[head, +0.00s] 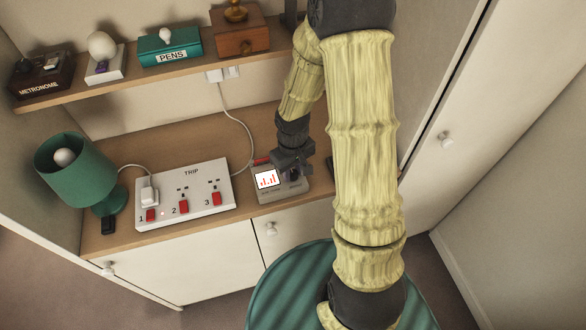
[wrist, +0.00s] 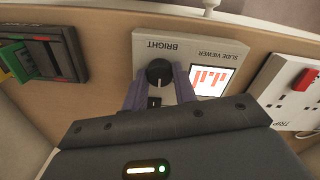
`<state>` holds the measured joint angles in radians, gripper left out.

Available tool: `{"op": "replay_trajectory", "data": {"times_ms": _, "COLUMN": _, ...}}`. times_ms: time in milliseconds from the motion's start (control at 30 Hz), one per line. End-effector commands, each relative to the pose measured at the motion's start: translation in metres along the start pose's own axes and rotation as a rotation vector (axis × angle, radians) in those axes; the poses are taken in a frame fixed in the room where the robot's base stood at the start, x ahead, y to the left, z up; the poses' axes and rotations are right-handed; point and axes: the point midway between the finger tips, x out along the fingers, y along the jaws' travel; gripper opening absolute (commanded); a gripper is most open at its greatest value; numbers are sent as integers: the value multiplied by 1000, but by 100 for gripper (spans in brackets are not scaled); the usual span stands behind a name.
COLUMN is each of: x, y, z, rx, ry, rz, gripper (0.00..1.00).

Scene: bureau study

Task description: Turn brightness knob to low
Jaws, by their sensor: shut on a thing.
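The slide viewer (head: 281,196) is a pale box on the desk with a lit screen (head: 267,179) showing red bars. It also fills the middle of the wrist view (wrist: 185,48), upside down, with the label BRIGHT beside the black brightness knob (wrist: 158,71). My gripper (wrist: 159,78) has its purple fingers on either side of this knob and is shut on it. A pale mark shows on the knob, but its exact setting is hard to read. In the head view my gripper (head: 292,164) reaches down over the viewer and hides the knob.
A white TRIP socket strip (head: 190,178) with red switches stands left of the viewer, then a green lamp (head: 78,168). A black holder with coloured pieces (wrist: 42,55) lies on the viewer's other side. A shelf (head: 130,83) with several objects runs above the desk.

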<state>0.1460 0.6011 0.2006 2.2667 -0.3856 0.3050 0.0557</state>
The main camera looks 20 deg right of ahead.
Motion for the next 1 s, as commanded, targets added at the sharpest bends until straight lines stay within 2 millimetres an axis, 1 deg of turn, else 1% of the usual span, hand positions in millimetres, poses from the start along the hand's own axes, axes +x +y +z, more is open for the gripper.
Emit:
{"op": "replay_trajectory", "data": {"times_ms": 167, "x": -2, "y": 0, "z": 0, "rx": -66, "ry": 1, "rz": 0, "gripper": 5}}
{"op": "replay_trajectory", "data": {"times_ms": 367, "x": -2, "y": 0, "z": 0, "rx": -195, "ry": 1, "rz": 0, "gripper": 5}}
{"op": "replay_trajectory", "data": {"times_ms": 800, "x": -2, "y": 0, "z": 0, "rx": -584, "ry": 1, "rz": 0, "gripper": 5}}
{"op": "replay_trajectory", "data": {"times_ms": 1000, "x": -2, "y": 0, "z": -1, "rx": -731, "ry": 2, "rz": 0, "gripper": 5}}
